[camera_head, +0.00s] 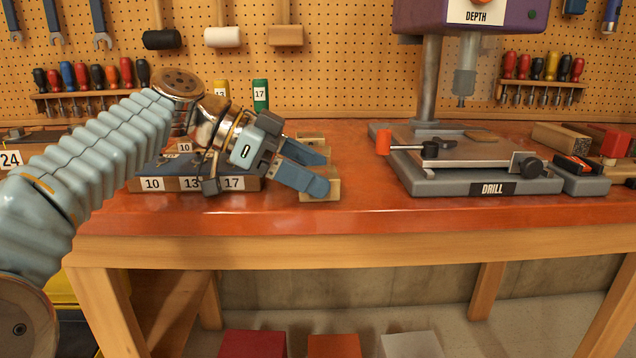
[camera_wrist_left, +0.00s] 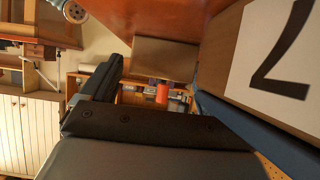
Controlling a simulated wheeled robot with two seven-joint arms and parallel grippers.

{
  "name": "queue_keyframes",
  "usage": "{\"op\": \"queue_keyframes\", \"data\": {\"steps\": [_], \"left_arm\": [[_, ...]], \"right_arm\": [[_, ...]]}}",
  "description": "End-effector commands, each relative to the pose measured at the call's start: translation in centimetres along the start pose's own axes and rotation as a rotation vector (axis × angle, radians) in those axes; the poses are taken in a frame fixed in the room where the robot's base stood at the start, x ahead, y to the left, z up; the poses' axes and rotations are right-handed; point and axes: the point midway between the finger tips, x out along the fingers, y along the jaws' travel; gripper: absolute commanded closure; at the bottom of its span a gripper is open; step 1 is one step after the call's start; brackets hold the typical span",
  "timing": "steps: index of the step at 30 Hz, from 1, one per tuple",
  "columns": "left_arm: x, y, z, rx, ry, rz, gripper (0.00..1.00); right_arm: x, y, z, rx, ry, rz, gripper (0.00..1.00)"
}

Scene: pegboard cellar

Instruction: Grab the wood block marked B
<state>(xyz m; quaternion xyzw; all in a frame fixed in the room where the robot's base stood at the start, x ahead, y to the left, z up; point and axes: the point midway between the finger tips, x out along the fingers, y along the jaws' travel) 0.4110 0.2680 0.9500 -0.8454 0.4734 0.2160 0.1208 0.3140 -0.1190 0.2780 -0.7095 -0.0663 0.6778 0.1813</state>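My left gripper (camera_head: 323,172) reaches in from the left over the bench, its two blue fingers apart. Pale wood shows behind its upper finger (camera_head: 313,139) and below its lower finger (camera_head: 322,196); I cannot tell if this is one block or two. No letter B is readable on it. In the left wrist view, the open fingers (camera_wrist_left: 155,82) have a plain brown wood face (camera_wrist_left: 165,58) beyond them, with no visible grip on it. My right gripper is not in view.
A numbered wooden holder (camera_head: 168,184) stands close beside the gripper on the left; its label (camera_wrist_left: 280,60) fills the wrist view's right side. A drill press base (camera_head: 480,185) stands to the right. The red bench top (camera_head: 360,212) is clear in front.

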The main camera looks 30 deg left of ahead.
Motion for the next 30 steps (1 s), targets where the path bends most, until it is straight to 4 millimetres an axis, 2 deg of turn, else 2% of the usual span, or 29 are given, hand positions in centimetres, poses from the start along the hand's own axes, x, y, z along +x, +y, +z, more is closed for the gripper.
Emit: {"op": "queue_keyframes", "data": {"steps": [1, 10, 20, 26, 30], "left_arm": [[0.0, 0.0, 0.0, 0.000, 0.000, 0.000, 0.20], [0.0, 0.0, 0.0, 0.000, 0.000, 0.000, 0.64], [-0.3, 0.0, -0.5, 0.002, 0.001, -0.001, 0.65], [-1.6, -0.1, -3.1, 0.003, 0.002, -0.001, 0.65], [-4.1, 2.3, -5.1, 0.006, 0.003, -0.002, 0.65]], "right_arm": [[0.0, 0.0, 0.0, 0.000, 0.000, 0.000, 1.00], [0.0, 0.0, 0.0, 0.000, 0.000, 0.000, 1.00], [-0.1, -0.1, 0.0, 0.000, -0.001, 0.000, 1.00], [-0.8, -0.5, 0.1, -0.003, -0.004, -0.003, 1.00], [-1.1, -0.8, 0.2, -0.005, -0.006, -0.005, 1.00]]}}
